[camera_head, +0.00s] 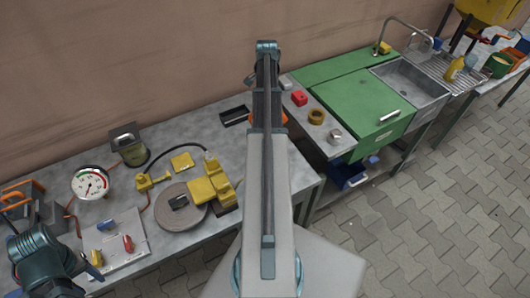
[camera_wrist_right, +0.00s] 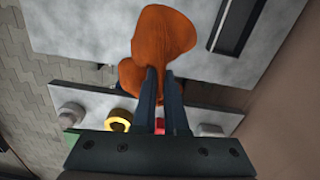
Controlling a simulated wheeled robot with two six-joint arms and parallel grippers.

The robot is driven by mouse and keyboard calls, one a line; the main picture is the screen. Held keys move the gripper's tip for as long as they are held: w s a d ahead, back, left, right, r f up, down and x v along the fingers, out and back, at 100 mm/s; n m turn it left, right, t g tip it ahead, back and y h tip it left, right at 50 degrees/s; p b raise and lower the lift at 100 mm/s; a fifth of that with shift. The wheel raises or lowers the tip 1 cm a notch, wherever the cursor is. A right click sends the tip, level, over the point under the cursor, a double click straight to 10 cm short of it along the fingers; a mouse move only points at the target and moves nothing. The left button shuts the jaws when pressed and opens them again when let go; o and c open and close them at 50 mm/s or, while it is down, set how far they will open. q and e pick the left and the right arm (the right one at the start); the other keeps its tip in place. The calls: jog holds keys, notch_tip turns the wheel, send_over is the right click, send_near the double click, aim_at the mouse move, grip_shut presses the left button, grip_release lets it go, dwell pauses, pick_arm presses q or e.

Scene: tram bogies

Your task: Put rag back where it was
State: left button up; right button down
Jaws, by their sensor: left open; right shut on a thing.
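The rag is orange; in the right wrist view it (camera_wrist_right: 164,38) hangs bunched beyond the fingertips, in two lobes. My right gripper (camera_wrist_right: 159,82) is shut on it, above the grey benches. In the head view my right arm hides that gripper and most of the rag; a small orange patch (camera_head: 284,119) shows at the arm's right edge. My left gripper (camera_head: 30,222) is open at the lower left of the head view, near the left end of the grey workbench (camera_head: 225,145), its fingers partly hard to make out.
A black tray (camera_head: 234,117) lies on the workbench's back right. A pressure gauge (camera_head: 90,183), a round disc with yellow parts (camera_head: 182,206) and a panel (camera_head: 116,243) crowd its left.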

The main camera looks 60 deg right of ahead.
jog(key=s+a+f+b, duration=0.2)
jog(key=a+f+b, duration=0.1)
jog(key=a+f, duration=0.1)
jog(key=s+a+f+b, duration=0.3)
jog(key=a+f+b, duration=0.1)
jog(key=a, duration=0.2)
jog(key=s+a+f+b, duration=0.2)
jog(key=a+f+b, duration=0.2)
jog(key=a, duration=0.1)
jog(key=shift+s+a, duration=0.3)
jog(key=shift+s, duration=0.05)
jog(key=c, duration=0.6)
grip_release()
